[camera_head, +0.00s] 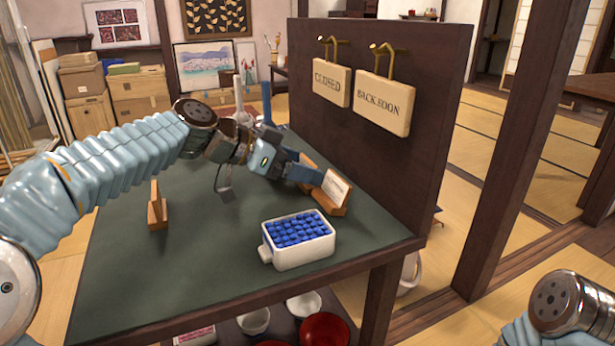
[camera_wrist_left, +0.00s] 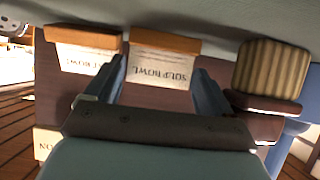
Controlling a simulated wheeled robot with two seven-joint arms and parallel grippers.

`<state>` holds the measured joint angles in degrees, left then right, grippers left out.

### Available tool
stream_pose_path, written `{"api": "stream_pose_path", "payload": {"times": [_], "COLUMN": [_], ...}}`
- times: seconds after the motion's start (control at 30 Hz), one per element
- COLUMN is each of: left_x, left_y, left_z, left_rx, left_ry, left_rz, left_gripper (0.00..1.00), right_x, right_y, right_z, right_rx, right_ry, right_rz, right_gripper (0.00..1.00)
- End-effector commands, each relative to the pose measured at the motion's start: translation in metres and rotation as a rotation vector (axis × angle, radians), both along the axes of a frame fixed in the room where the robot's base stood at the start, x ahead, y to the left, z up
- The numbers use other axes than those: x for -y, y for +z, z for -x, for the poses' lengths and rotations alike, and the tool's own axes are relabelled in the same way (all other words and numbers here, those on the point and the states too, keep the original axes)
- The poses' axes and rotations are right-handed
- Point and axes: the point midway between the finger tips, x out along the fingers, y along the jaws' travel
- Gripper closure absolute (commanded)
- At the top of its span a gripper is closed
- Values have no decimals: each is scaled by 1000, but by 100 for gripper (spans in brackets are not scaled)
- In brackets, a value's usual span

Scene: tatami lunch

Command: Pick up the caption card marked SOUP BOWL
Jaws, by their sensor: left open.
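The caption card marked SOUP BOWL (camera_wrist_left: 158,72) shows upside down in the left wrist view, held in a wooden stand (camera_wrist_left: 165,42). My left gripper (camera_wrist_left: 160,76) is open, with one finger on each side of this card in the picture; I cannot tell whether they touch it. In the head view the left gripper (camera_head: 308,174) is low over the table by the dark panel and hides most of that card. A second card (camera_head: 336,187) stands just right of it; in the left wrist view this card (camera_wrist_left: 85,60) ends in BOWL, its start hidden or unclear.
A white container of blue pieces (camera_head: 298,240) stands at the green table's front. An empty-looking wooden stand (camera_head: 157,208) is at left. CLOSED (camera_head: 331,84) and BACK SOON (camera_head: 384,104) signs hang on the panel (camera_head: 440,120). A ribbed brown object (camera_wrist_left: 272,70) is beside the gripper.

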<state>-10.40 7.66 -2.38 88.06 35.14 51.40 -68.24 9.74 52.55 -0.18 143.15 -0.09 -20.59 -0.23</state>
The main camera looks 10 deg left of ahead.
Motion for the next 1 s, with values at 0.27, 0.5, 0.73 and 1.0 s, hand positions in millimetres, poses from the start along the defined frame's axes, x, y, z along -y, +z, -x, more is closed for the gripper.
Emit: {"api": "stream_pose_path", "payload": {"times": [0.27,0.5,0.73,1.0], "left_x": [2,2,2,2], "left_y": [-1,-1,0,27], "left_z": [-1,-1,-1,-2], "left_rx": [2,2,2,5], "left_ry": [0,0,0,0], "left_rz": [0,0,0,0], "left_gripper": [20,53,54,54], "right_x": [0,0,0,1], "right_y": [0,0,0,7], "right_z": [0,0,0,0], "right_rx": [0,0,0,1], "right_ry": [0,0,0,0], "right_rz": [0,0,0,1], "right_gripper": [57,57,57,57]}}
